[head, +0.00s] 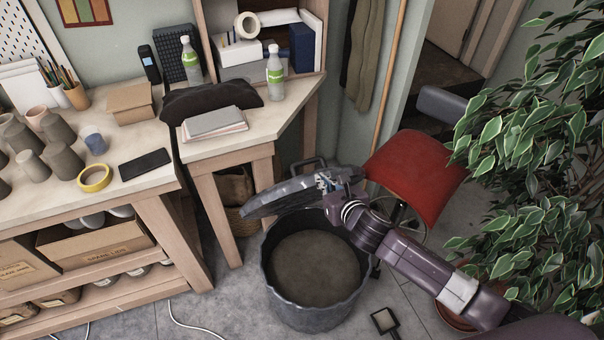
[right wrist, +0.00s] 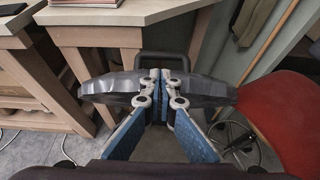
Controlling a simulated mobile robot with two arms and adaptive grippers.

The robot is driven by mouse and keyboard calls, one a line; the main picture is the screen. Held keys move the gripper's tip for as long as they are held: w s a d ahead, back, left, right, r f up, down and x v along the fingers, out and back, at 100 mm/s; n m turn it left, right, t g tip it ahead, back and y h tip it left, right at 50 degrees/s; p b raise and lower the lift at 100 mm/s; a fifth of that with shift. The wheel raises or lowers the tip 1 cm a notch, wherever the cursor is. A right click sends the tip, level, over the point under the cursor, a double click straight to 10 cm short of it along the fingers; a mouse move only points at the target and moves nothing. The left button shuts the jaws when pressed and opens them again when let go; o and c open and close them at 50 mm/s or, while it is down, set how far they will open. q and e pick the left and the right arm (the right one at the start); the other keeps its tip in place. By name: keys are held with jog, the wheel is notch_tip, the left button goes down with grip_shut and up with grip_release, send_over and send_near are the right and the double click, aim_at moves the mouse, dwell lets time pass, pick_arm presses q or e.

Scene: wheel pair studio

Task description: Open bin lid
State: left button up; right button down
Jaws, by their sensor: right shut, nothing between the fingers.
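The bin (head: 318,312) is a dark grey round tub on the floor, with a brown-grey surface visible inside it. Its dark lid (head: 285,195) is tilted up at the back of the bin, so the mouth is largely uncovered. My right gripper (head: 326,180) is at the lid, reaching over the bin from the right. In the right wrist view my right gripper (right wrist: 161,76) is shut with its fingertips together and nothing between them. The lid (right wrist: 110,88) spreads to both sides behind the fingers; I cannot tell whether they touch it. My left gripper is not in view.
A red-seated stool (head: 415,172) stands right of the bin. A leafy plant (head: 545,160) fills the right side. The workbench (head: 150,180) with pots and bottles borders the left. A small dustpan-like tool (head: 384,321) lies on the floor by the bin.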

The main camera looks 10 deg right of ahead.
aim_at(307, 163)
jog(key=x, duration=0.8)
jog(key=shift+w+d, duration=0.15)
jog(key=shift+d, duration=0.05)
jog(key=shift+w+f, duration=0.2)
jog(key=shift+w, duration=0.25)
jog(key=shift+w+a+f, duration=0.1)
jog(key=shift+w, duration=0.1)
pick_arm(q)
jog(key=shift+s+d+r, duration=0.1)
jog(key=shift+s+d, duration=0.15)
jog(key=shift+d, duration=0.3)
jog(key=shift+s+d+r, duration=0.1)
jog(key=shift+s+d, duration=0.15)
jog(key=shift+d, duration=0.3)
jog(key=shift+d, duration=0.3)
